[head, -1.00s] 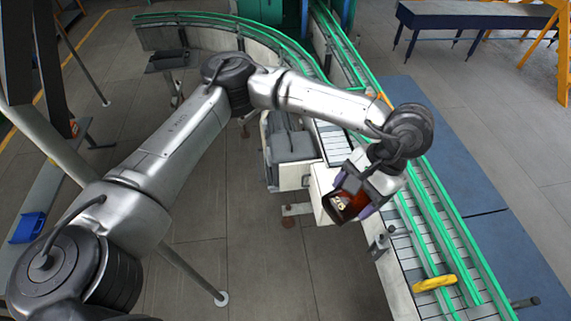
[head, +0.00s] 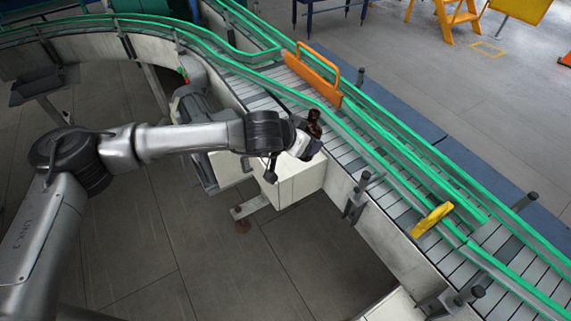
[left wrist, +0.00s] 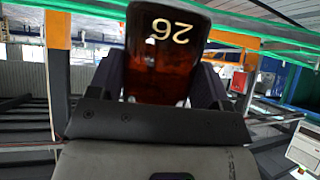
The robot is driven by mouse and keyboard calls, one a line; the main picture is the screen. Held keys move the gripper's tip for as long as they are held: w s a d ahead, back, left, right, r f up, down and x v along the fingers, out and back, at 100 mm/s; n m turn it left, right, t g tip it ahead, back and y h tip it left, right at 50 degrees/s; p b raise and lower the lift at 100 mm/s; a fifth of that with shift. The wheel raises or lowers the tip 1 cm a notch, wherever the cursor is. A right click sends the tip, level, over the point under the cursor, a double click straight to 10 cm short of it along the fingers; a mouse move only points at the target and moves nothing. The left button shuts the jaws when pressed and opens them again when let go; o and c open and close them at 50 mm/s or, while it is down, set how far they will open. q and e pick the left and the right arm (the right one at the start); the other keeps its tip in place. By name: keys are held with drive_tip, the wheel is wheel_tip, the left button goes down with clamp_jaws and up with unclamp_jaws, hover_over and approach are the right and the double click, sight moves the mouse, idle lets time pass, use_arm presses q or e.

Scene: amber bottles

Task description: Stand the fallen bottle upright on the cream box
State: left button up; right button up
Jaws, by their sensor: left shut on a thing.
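The amber bottle (head: 314,126) is held in my left gripper (head: 307,142), with its dark neck pointing up in the head view and its body roughly upright. In the left wrist view the brown bottle (left wrist: 162,58), printed with an upside-down 26, sits between the two dark fingers of my left gripper (left wrist: 163,88). The cream box (head: 296,184) stands beside the conveyor, below the gripper in the head view. I cannot tell how far the bottle's base is from the box top, as the gripper hides it. My right gripper is not in view.
The conveyor (head: 335,150) with green rails runs diagonally behind the box. An orange guard (head: 312,72) stands on it behind the bottle, and a yellow guard (head: 432,219) stands to the right. The floor in front of the box is open.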

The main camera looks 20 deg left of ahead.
use_arm(q)
wheel_tip(320, 180, down, 5)
drive_tip(key=w+d+m+t+h+b, duration=0.1)
drive_tip(key=w+d+m+h+b, duration=0.15)
drive_tip(key=h+b, duration=0.2)
drive_tip(key=shift+w+a+f+p, duration=0.2)
drive_tip(key=shift+w+a+f, duration=0.2)
drive_tip(key=shift+a+f, duration=1.55)
drive_tip(key=shift+w+a+f+p, duration=0.15)
drive_tip(key=shift+w+a+f, duration=0.25)
drive_tip(key=shift+a+f, duration=1.5)
drive_tip(key=shift+w+a+f+p, duration=0.2)
drive_tip(key=shift+w+a+f, duration=0.2)
drive_tip(key=shift+a+f, duration=1.5)
drive_tip(key=shift+a+r, duration=0.25)
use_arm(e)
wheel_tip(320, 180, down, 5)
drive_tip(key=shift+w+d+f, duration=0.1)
use_arm(q)
drive_tip(key=shift+f, duration=0.2)
drive_tip(key=o, duration=1)
drive_tip(key=shift+s+a+r, duration=0.1)
drive_tip(key=shift+a+r, duration=0.05)
drive_tip(key=shift+r, duration=0.15)
drive_tip(key=p+v, duration=0.1)
drive_tip(key=v, duration=1)
drive_tip(key=shift+s, duration=0.35)
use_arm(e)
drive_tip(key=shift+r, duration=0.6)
